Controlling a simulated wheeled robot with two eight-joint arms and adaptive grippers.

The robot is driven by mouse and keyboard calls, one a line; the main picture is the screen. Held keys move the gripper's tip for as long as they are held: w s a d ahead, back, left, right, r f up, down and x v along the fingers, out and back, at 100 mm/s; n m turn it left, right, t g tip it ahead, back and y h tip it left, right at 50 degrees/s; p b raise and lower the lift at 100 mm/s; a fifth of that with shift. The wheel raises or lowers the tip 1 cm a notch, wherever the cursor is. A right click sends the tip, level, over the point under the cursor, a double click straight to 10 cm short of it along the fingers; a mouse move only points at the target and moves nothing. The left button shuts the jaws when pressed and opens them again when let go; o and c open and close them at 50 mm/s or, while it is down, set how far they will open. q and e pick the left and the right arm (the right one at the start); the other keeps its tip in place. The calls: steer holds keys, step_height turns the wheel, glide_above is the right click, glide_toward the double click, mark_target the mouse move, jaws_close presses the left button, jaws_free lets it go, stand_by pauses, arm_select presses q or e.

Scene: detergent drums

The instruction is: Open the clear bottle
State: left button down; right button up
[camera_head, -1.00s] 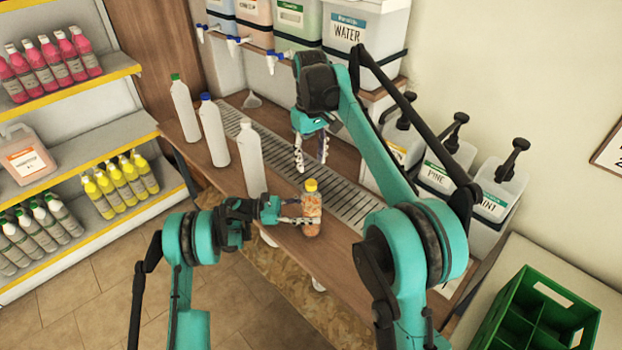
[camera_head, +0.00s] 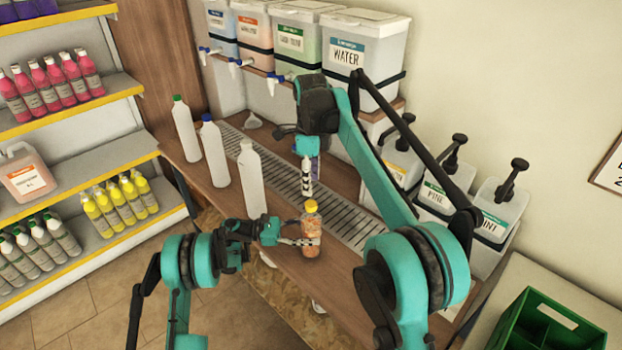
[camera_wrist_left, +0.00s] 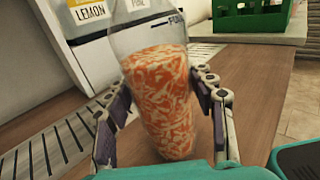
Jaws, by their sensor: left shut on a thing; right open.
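The clear bottle (camera_head: 312,247) has orange-and-white flaky contents and a yellow cap (camera_head: 311,206). It stands upright at the counter's front edge. My left gripper (camera_head: 300,241) is shut on its body from the left. In the left wrist view the bottle (camera_wrist_left: 160,95) sits between the two fingers of my left gripper (camera_wrist_left: 155,100); its top is out of that frame. My right gripper (camera_head: 307,190) points down, open and empty, close behind and above the cap in the picture. Its fingers are seen nearly edge-on.
Several white bottles (camera_head: 251,178) stand left on the counter (camera_head: 277,225), beside a metal drip grate (camera_head: 285,172). Tap tanks (camera_head: 347,58) line the back, and pump containers (camera_head: 447,190) the right. A green crate (camera_head: 540,330) is at lower right. Shelves (camera_head: 75,125) stand at left.

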mark_target(311, 204)
steer(key=m, duration=0.4)
steer(key=shift+m, duration=0.3)
steer(key=shift+f+m, duration=0.2)
steer(key=shift+m, duration=0.3)
step_height(311, 204, down, 8)
steer(key=shift+r, duration=0.2)
jaws_close()
